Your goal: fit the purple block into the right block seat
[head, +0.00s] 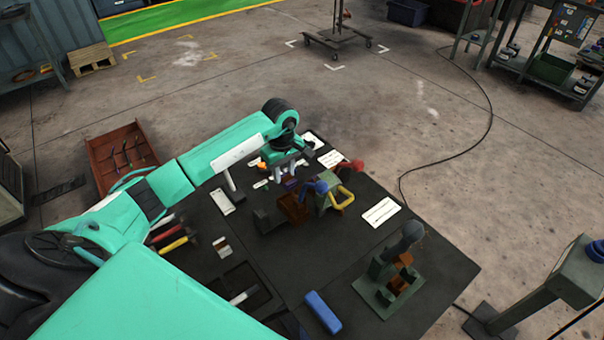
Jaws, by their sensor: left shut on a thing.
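My left gripper (287,171) is over the far part of the dark work table, with its fingers pointing down. It is shut on the purple block (290,183), which shows as a small dark purple patch at the fingertips, partly hidden by them. Just below it in the picture is a brown-orange fixture (293,207) with dark end pieces. I cannot tell which part is the right block seat, or whether the purple block touches the fixture. My right gripper is not in view.
Beside the fixture are a blue knob (320,187), a yellow handle (341,198) and a red knob (354,166). A green-based device (388,290) and a blue bar (323,312) are nearer. White cards (381,212) lie on the table. Its right middle is fairly clear.

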